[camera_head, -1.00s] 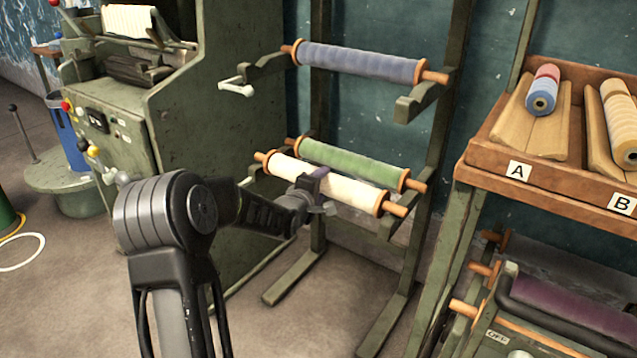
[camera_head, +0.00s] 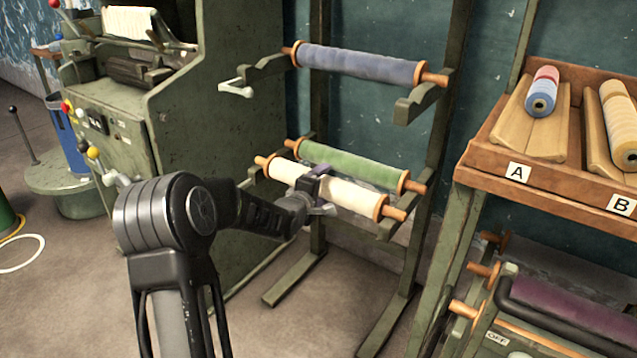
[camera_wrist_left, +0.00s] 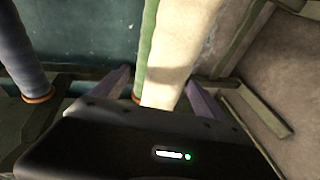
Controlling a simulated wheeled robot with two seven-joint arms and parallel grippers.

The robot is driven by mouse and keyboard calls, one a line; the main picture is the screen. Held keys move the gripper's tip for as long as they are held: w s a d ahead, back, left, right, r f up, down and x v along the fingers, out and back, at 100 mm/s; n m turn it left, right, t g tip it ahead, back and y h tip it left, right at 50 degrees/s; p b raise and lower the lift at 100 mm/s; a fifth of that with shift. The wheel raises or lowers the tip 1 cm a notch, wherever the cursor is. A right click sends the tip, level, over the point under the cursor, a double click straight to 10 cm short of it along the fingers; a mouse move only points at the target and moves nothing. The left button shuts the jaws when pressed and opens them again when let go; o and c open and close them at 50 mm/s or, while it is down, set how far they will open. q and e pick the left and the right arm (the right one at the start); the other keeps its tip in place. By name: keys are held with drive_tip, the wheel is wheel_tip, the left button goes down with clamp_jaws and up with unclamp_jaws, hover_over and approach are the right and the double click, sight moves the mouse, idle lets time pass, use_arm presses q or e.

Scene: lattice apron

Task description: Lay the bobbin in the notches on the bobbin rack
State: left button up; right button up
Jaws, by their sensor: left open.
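The cream bobbin (camera_head: 350,195) with orange end discs lies level across the lower arms of the green bobbin rack (camera_head: 440,130), in front of a green bobbin (camera_head: 355,163). Its right peg appears to rest on the lower right arm (camera_head: 388,229); the notches under it are hidden. My left gripper (camera_head: 318,188) is at the middle of the cream bobbin, open, with its fingers on either side. In the left wrist view the cream roll (camera_wrist_left: 180,55) passes between the two parted purple fingers (camera_wrist_left: 160,85). My right gripper is not in view.
A blue bobbin (camera_head: 360,65) lies on the rack's upper arms. A green machine (camera_head: 215,110) stands close on the left. A wooden shelf (camera_head: 540,198) with trays marked A and B stands on the right, above a purple roll (camera_head: 570,310). Floor is clear in front of the rack.

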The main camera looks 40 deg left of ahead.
use_arm(q)
drive_tip(key=p+v, duration=0.2)
drive_tip(key=v, duration=0.5)
drive_tip(key=shift+s+p, duration=0.3)
drive_tip(key=shift+s, duration=0.1)
use_arm(e)
drive_tip(key=shift+w+f, duration=0.2)
drive_tip(key=shift+w, duration=0.1)
use_arm(q)
drive_tip(key=shift+d+r, duration=0.1)
drive_tip(key=shift+d, duration=0.05)
use_arm(e)
drive_tip(key=shift+w+r, duration=0.1)
drive_tip(key=shift+r, duration=0.05)
